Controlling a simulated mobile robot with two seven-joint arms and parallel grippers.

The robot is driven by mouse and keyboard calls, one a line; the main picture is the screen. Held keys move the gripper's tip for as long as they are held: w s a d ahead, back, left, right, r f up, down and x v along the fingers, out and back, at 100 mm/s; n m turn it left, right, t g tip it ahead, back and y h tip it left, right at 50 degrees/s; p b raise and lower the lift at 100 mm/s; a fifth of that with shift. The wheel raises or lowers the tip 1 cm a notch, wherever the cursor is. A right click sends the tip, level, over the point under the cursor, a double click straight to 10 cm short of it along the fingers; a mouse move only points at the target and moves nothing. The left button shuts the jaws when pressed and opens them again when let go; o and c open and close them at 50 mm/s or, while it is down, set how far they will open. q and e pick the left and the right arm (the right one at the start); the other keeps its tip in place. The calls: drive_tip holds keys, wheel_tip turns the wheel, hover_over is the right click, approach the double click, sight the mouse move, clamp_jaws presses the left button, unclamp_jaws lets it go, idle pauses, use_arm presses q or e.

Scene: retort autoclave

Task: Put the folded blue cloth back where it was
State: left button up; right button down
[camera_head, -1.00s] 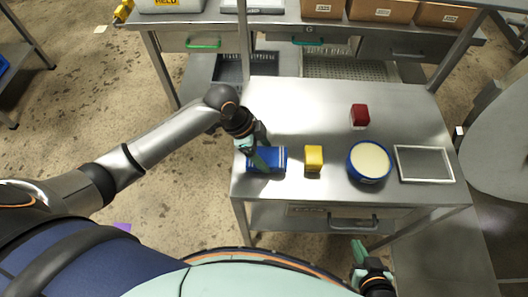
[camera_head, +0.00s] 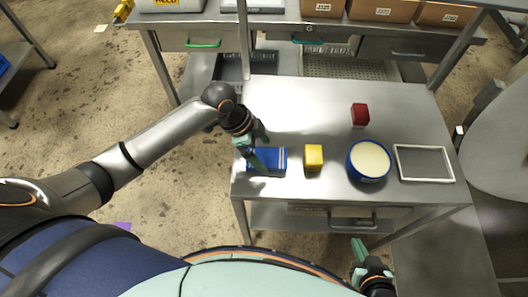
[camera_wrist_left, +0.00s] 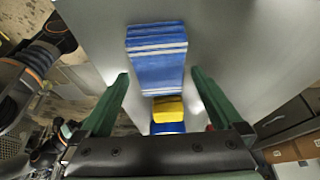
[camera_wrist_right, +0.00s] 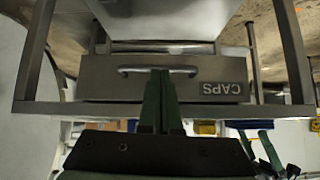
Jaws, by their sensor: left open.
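The folded blue cloth (camera_head: 273,160) with pale stripes lies flat at the left front of the steel table (camera_head: 300,110). In the left wrist view the cloth (camera_wrist_left: 157,62) lies ahead of and between the spread fingers. My left gripper (camera_head: 256,163) is open, over the left part of the cloth; the wrist view shows nothing in its jaws (camera_wrist_left: 160,82). My right gripper (camera_head: 361,250) is in front of the table, low near the drawer. In the right wrist view its fingers (camera_wrist_right: 160,100) are together with nothing visible between them.
A yellow block (camera_head: 313,156) stands just right of the cloth. Farther right are a blue round tub with a cream top (camera_head: 368,160) and an empty pale frame (camera_head: 424,163). A red block (camera_head: 360,114) stands behind. The table's back left is clear.

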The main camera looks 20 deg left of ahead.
use_arm(q)
drive_tip(key=v, duration=1)
drive_tip(key=shift+r, duration=0.4)
drive_tip(key=shift+s+a, duration=0.1)
